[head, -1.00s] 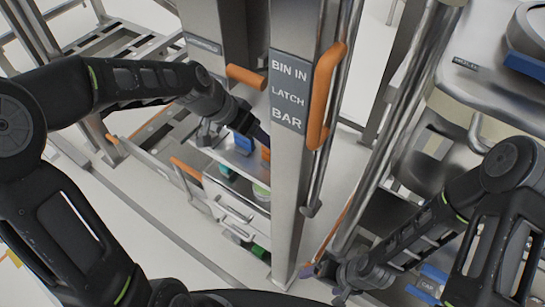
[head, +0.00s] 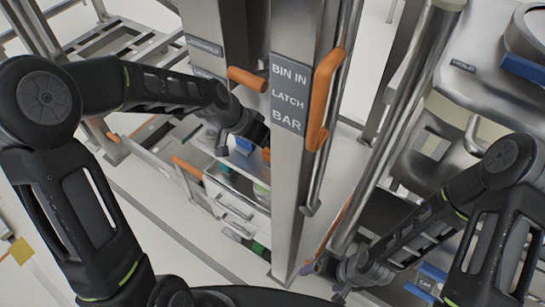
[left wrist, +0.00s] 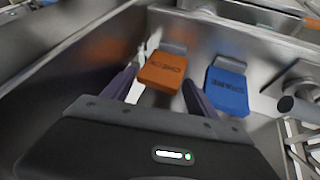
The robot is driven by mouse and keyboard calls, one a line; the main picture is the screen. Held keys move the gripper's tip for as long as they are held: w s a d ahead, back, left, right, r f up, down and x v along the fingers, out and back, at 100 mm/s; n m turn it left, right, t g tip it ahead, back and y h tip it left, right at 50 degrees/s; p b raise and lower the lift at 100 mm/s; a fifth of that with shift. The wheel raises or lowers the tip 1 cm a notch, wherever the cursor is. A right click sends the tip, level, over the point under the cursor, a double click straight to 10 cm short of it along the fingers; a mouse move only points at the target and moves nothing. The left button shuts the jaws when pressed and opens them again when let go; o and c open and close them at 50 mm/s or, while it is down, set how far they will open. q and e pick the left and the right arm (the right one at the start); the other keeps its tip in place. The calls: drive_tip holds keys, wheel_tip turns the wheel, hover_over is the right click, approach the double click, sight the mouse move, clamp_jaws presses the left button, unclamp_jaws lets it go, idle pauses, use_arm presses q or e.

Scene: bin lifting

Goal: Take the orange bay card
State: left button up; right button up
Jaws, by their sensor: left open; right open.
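The orange bay card (left wrist: 165,70) lies in a grey metal tray in the left wrist view, with dark lettering on its face. My left gripper (left wrist: 158,79) is open, with one dark finger on each side of the card's near end; I cannot tell whether they touch it. A blue card (left wrist: 228,88) lies to the right, outside the fingers. In the head view my left gripper (head: 243,135) is over the tray and hides most of the cards. My right gripper (head: 336,282) is open and empty at the lower middle right.
A steel post with a "BIN IN LATCH BAR" sign (head: 288,93) and an orange handle (head: 325,98) stands just right of my left gripper. Another orange handle (head: 246,78) sticks out above it. A dark knob (left wrist: 286,103) is right of the blue card.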

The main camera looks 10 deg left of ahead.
use_arm(q)
clamp_jaws()
idle(0.8)
